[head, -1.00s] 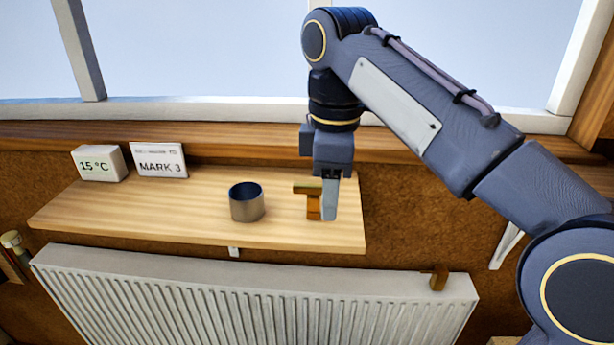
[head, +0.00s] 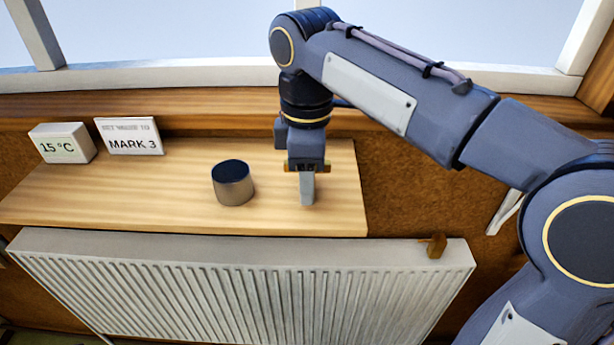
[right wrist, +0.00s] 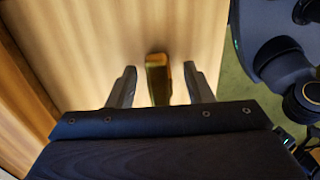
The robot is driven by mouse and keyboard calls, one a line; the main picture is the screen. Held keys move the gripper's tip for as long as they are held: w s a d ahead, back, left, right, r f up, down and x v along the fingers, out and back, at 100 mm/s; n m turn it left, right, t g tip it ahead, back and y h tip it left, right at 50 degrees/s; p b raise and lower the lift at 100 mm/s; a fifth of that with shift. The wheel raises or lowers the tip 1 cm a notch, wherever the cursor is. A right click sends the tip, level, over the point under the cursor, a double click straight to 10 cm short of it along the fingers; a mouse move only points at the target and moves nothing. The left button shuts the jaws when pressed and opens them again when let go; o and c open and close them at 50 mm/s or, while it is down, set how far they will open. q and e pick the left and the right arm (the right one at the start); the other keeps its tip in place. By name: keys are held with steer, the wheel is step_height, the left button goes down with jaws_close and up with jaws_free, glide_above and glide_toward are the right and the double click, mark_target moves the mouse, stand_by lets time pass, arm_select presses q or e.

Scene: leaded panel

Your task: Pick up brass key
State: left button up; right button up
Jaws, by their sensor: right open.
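The brass key (head: 326,168) is at the right part of the wooden shelf. In the head view my right gripper (head: 307,194) covers most of it; only brass ends show on both sides of the jaws. In the right wrist view the brass key (right wrist: 158,80) stands between the two open fingers of my right gripper (right wrist: 160,72), with a gap to the left finger. My left gripper is not in view.
The shelf (head: 120,200) also holds a grey metal cup (head: 234,188) left of my gripper, a "15 °C" block (head: 62,145) and a "MARK 3" card (head: 130,136). Below is a white radiator (head: 240,285) with a small brass fitting (head: 435,246). A window sill runs behind.

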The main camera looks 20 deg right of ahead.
steer(key=shift+f, duration=0.35)
steer(key=shift+c, duration=0.5)
jaws_close()
